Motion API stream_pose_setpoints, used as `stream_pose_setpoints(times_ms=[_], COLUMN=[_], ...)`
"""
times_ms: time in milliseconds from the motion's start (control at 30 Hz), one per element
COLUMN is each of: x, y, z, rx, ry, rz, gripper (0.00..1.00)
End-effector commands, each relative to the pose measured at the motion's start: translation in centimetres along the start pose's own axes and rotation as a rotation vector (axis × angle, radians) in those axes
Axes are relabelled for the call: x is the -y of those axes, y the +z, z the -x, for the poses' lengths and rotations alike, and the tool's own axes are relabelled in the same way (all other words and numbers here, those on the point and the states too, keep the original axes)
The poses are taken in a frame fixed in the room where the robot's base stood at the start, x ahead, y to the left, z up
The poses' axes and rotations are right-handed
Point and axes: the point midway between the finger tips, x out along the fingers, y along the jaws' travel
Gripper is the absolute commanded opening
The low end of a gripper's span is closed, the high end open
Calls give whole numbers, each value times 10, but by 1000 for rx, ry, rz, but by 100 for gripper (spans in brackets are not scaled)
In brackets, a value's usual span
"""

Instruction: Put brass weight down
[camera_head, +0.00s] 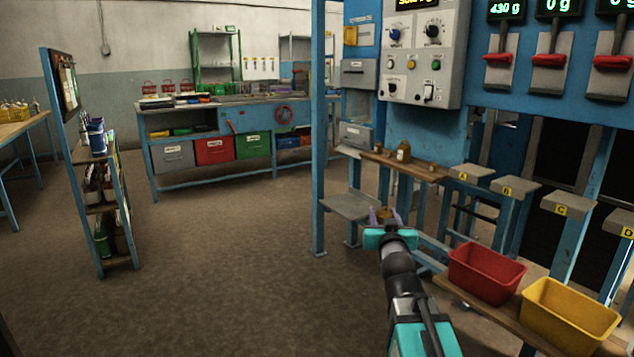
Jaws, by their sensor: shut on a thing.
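My gripper (384,216) is in the lower middle of the head view, with pale purple fingers past a teal wrist. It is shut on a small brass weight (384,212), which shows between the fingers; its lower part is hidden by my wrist. In the picture the gripper lies just right of a grey metal shelf (350,207) and below a wooden shelf (415,172). I cannot tell whether the weight touches anything. On the wooden shelf stand a larger brown brass-like piece (403,151) and a few small ones.
Small platforms A (470,170), B (509,186), C (569,203) and D (622,222) stand to the right. A red bin (484,273) and a yellow bin (569,314) sit at lower right. A blue post (319,130) rises left of the grey shelf.

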Motion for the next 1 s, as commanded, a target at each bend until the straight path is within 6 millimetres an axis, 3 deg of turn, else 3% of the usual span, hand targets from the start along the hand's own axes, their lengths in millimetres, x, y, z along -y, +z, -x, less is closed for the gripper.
stream_pose_setpoints(times_ms=[1000], x=[12], y=[-4], z=[-2], rx=[-8], ry=[-46], rz=[-2], gripper=[0])
